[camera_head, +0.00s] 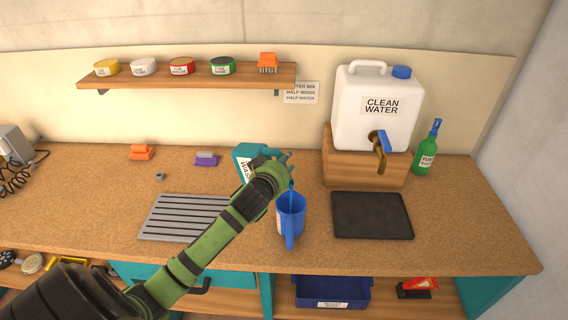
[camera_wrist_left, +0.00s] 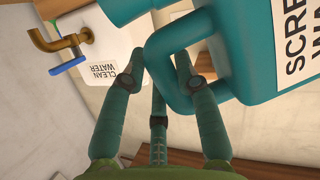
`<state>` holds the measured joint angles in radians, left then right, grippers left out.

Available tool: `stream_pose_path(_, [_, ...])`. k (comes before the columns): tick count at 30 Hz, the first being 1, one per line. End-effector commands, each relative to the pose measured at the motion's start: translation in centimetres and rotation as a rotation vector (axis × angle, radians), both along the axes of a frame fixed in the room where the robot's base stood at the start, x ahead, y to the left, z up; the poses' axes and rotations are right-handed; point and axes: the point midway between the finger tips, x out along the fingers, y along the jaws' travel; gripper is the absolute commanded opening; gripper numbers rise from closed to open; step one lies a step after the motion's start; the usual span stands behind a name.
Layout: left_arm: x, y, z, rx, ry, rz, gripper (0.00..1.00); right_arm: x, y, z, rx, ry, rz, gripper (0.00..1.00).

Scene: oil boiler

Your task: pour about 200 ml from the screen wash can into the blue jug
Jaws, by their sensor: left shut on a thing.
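The teal screen wash can (camera_head: 241,153) is held tilted above the counter, partly hidden behind my left arm. In the left wrist view the can (camera_wrist_left: 238,60) shows its large white label, and its handle lies between my fingers. My left gripper (camera_head: 281,163) is shut on this handle; the wrist view also shows the gripper (camera_wrist_left: 160,72). The blue jug (camera_head: 291,214) stands upright on the counter just below the gripper, its handle toward me. A thin blue streak, which looks like liquid, runs down into the jug's mouth. The level inside cannot be read. My right gripper is not in view.
A white clean water container (camera_head: 350,121) with a tap stands on a wooden stand behind right. A black mat (camera_head: 371,215) lies right of the jug, a slatted grey tray (camera_head: 178,218) left. A green bottle (camera_head: 426,150) stands far right. A shelf (camera_head: 190,80) hangs behind.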

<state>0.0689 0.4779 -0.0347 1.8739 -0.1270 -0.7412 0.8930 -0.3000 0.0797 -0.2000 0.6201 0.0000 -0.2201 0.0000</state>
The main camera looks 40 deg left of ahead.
Motion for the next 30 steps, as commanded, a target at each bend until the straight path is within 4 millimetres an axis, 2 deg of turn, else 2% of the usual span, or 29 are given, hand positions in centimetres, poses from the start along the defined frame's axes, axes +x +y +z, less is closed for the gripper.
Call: stream_pose_path(30, [0.11, -0.44, -0.25, 0.074, 0.006, -0.001, 0.00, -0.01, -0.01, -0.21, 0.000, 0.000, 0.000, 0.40])
